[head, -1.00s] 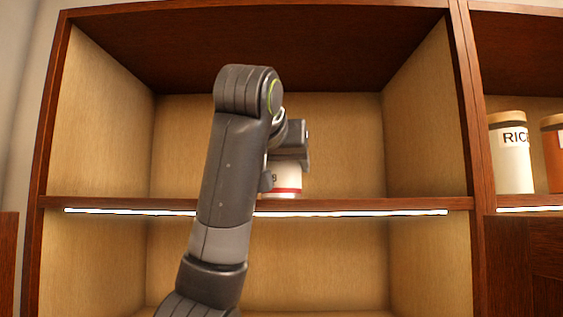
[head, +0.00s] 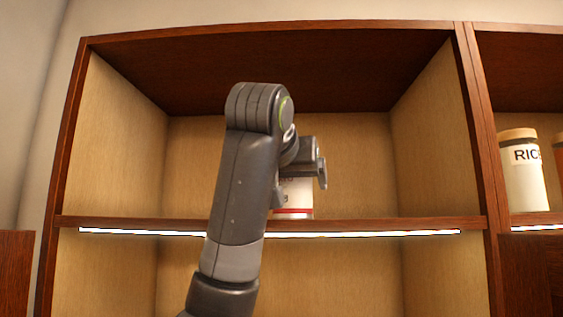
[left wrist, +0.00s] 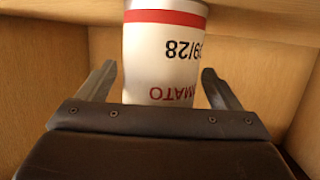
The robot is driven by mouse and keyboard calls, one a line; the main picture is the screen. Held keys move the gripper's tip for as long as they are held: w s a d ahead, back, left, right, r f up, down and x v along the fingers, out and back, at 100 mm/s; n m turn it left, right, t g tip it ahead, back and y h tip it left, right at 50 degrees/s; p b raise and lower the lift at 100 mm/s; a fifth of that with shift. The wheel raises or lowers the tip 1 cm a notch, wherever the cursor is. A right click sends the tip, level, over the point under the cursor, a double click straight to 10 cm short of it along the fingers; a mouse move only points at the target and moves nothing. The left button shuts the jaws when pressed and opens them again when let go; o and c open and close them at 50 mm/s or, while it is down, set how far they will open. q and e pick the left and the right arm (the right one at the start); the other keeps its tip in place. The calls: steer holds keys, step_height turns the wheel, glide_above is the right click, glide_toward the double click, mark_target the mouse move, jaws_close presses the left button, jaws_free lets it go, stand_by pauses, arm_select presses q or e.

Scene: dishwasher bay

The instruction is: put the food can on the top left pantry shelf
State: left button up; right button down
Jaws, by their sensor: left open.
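The food can (head: 295,196), white with a red band, stands upright on the top left pantry shelf (head: 400,225), behind my left gripper (head: 299,184). In the left wrist view the can (left wrist: 163,60) appears upside down, with red "TOMATO" lettering and a black date. My left gripper (left wrist: 160,88) is open, with one finger on each side of the can and gaps between fingers and can. My arm hides part of the can in the head view. My right gripper is not in view.
A rice jar (head: 525,175) with a wooden lid stands in the compartment to the right, past an upright divider (head: 480,150). A light strip (head: 380,234) runs under the shelf edge. The top left shelf is otherwise clear on both sides of the can.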

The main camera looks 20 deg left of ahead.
arm_select(q)
steer(key=shift+f+b+v, duration=0.15)
steer(key=shift+b+v, duration=1.25)
steer(key=shift+b, duration=0.4)
steer(key=shift+f+b+v, duration=0.15)
steer(key=shift+b+v, duration=1.25)
steer(key=shift+b, duration=0.35)
steer(key=b+v, duration=0.3)
steer(key=v, duration=0.3)
steer(key=shift+r, duration=0.35)
